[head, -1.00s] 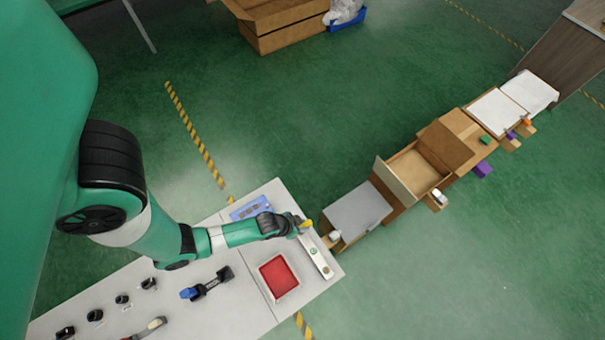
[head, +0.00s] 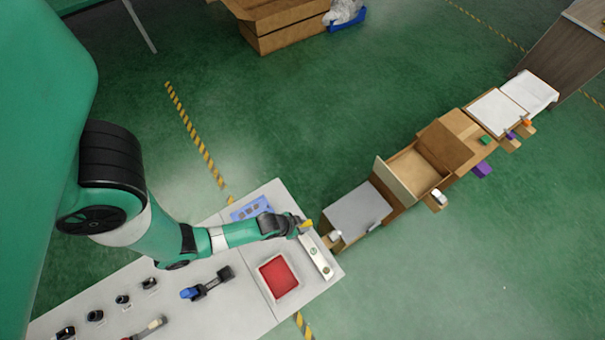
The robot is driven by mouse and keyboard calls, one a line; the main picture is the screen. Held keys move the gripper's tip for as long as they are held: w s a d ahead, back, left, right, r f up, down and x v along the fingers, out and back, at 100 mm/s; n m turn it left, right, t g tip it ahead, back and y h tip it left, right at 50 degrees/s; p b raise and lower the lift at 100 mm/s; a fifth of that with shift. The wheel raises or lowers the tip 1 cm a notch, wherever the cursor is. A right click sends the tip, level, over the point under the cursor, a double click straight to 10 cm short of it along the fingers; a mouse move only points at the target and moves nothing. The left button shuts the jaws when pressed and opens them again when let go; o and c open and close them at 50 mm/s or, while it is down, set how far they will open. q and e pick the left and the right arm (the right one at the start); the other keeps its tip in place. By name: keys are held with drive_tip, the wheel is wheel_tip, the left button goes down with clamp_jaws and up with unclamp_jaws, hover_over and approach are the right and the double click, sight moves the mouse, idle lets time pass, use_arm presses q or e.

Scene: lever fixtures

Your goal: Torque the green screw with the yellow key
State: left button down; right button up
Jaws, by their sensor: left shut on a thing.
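My left gripper (head: 297,229) is shut on the yellow key (head: 307,224) at the far right end of the table. The key sticks out past the fingertips, above the upper end of a pale fixture plate (head: 318,258). A small green screw (head: 313,250) shows on the plate, below and to the right of the key. The key looks apart from the green screw. Whether the key touches anything under it is too small to tell. My right gripper does not show.
A red tray (head: 278,277) lies left of the plate, and a blue holder (head: 250,208) lies behind my forearm. A blue-handled lever (head: 205,286) and several dark knobs stand on the white table (head: 235,315). Boxes with a grey lid (head: 357,211) stand beyond the table's right end.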

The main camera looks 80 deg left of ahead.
use_arm(q)
drive_tip(key=shift+f, duration=0.2)
drive_tip(key=shift+f+b, duration=1.05)
drive_tip(key=shift+b, duration=0.1)
drive_tip(key=shift+r, duration=0.1)
drive_tip(key=m+h, duration=0.2)
drive_tip(key=m, duration=0.2)
drive_tip(key=shift+m, duration=0.4)
drive_tip(key=shift+d+m+h, duration=0.2)
drive_tip(key=shift+m+h, duration=0.6)
drive_tip(key=shift+m, duration=0.5)
drive_tip(key=shift+r+p, duration=0.85)
